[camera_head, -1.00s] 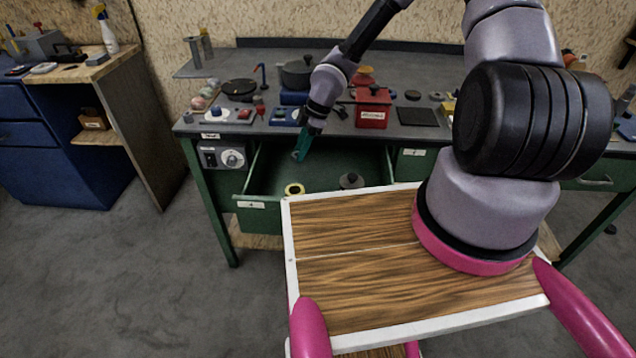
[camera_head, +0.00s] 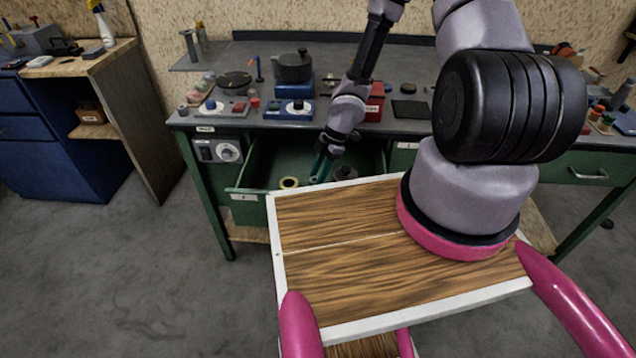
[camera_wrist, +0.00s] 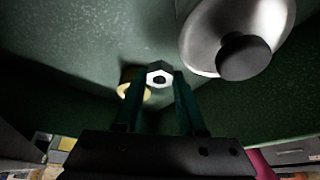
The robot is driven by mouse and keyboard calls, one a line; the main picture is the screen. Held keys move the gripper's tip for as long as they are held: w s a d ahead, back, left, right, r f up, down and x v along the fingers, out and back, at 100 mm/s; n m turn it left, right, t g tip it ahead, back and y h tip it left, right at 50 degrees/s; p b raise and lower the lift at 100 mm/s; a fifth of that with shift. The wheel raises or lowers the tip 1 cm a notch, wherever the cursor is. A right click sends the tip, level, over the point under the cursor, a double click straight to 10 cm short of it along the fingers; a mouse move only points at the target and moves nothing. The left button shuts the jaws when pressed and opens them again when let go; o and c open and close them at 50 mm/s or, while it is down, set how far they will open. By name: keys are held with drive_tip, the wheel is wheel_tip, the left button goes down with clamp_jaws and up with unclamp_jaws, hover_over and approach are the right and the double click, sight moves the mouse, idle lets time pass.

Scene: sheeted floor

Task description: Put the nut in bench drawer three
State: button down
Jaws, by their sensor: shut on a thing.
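My gripper (camera_head: 320,172) points down inside the open green drawer (camera_head: 264,207) of the workbench. In the wrist view, my gripper (camera_wrist: 159,88) is shut on a pale metal hex nut (camera_wrist: 159,74), held at the fingertips with its dark hole showing. The nut is too small to make out in the head view. The label on the drawer front is too small to read for sure. I cannot tell whether the nut touches the drawer floor.
The drawer also holds a yellow ring (camera_head: 289,183) left of my gripper and a round knobbed lid (camera_head: 346,173) to its right; the lid (camera_wrist: 238,38) is close in the wrist view. A pot (camera_head: 294,68) and a red box (camera_head: 374,105) stand on the bench top.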

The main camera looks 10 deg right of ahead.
drive_tip(key=shift+w+f, duration=0.1)
drive_tip(key=shift+f, duration=1.75)
drive_tip(key=c, duration=0.8)
unclamp_jaws()
drive_tip(key=shift+o, duration=0.2)
drive_tip(key=shift+v, duration=2.25)
drive_tip(key=v, duration=0.7)
drive_tip(key=shift+r, duration=0.3)
drive_tip(key=shift+d, duration=0.1)
